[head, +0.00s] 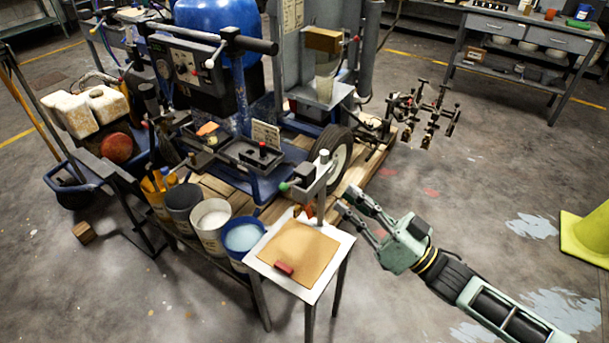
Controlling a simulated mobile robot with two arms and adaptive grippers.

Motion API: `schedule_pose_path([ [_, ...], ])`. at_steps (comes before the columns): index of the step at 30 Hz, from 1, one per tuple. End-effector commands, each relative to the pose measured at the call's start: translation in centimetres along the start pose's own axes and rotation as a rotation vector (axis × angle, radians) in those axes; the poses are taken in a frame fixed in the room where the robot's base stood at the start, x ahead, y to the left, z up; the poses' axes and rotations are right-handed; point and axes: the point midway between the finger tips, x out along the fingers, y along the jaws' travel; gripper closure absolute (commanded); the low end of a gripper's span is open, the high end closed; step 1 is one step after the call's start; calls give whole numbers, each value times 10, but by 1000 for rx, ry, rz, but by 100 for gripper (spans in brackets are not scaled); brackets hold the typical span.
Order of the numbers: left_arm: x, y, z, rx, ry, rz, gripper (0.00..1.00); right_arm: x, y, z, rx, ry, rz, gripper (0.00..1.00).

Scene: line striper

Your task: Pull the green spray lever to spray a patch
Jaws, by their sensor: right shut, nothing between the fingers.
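The green-tipped spray lever (284,186) sticks out to the left from a grey upright fixture (318,180) at the back of a small white stand (330,268). A tan sheet (300,245) lies flat on the stand below the fixture. My right gripper (345,201) comes in from the right and is shut and empty. Its fingertips are just right of the fixture's lower part, apart from the green lever, which is on the far side. Whether the fingertips touch the fixture is unclear. My left gripper is not in view.
A small red block (284,268) lies on the tan sheet. Several buckets, including a blue one (242,236), stand left of the stand. The striper machine (215,90) fills the area behind, with a wheel (341,152) close by. Open floor is at right, with a yellow-green cone (588,238).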

Motion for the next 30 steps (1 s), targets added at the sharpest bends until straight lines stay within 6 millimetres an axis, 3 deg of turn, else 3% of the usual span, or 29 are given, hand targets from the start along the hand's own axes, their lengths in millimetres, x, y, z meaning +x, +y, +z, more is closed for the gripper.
schedule_pose_path([
  [8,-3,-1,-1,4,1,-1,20,9,0,-1,-1,1,2,100],
  [22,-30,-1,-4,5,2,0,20,103,0,-3,-2,2,2,100],
  [25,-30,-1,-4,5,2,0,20,105,1,17,2,-3,5,100],
  [30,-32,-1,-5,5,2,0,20,109,2,33,0,-1,4,100],
])
